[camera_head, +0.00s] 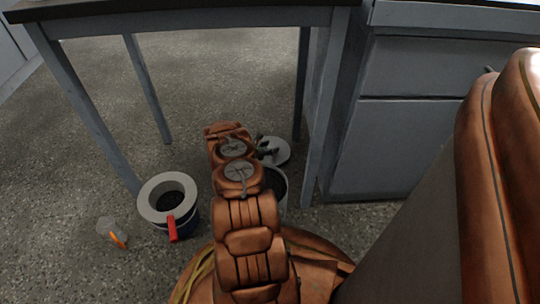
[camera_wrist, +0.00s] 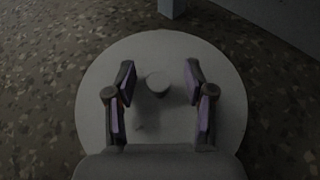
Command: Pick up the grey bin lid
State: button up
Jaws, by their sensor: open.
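My arm hides the rest.
A wide-rimmed bucket (camera_head: 152,208) with a red piece (camera_head: 171,229) stands left. A small clear item with orange (camera_head: 117,239) lies nearby. Table legs (camera_head: 318,110) and a cabinet (camera_head: 400,145) stand close right.

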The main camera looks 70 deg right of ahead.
aim_at(270, 147)
jog(key=shift+d, duration=0.1)
jog(key=shift+c, duration=0.2)
grip_shut()
dwell(0.5)
notch_tip(270, 147, up, 18)
jog(key=p, duration=0.7)
